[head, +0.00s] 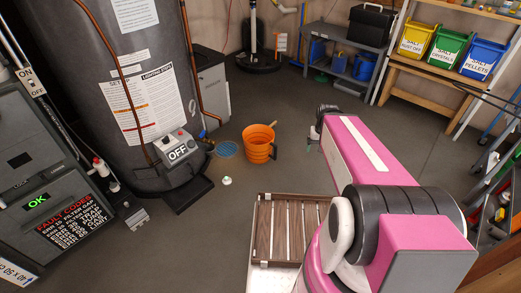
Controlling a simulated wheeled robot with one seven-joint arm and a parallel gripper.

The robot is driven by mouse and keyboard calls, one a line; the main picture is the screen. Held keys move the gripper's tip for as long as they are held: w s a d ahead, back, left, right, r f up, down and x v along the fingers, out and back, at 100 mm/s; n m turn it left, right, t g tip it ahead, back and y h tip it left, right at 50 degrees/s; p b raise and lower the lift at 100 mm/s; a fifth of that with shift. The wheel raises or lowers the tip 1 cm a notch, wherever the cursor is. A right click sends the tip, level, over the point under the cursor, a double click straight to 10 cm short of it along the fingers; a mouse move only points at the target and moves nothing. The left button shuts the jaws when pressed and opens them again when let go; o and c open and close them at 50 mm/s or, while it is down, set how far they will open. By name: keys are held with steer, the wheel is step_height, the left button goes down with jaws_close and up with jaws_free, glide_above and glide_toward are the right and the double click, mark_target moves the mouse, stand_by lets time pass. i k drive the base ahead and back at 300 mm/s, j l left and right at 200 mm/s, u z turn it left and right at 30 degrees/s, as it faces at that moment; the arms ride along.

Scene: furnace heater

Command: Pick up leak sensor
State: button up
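A small round white device with a green mark, which looks like the leak sensor (226,181), lies on the grey floor. It is in front of the orange bucket and to the right of the heater's dark base. My gripper (316,136) is at the far end of my pink arm, to the right of the bucket and above the floor. It is well apart from the sensor, up and to the right of it in the picture. The gripper is small and partly hidden by the arm, so its fingers cannot be made out clearly.
An orange bucket (258,146) stands behind the sensor, beside a blue floor drain (227,149). The large grey water heater (115,80) stands at the left. A slatted wooden deck (265,225) is in the foreground. Open floor (290,90) lies behind the bucket.

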mark_target(227, 181)
steer(key=j, duration=0.9)
steer(key=k+j+z, duration=0.1)
steer(key=j, duration=1.7)
steer(key=k+z, duration=0.05)
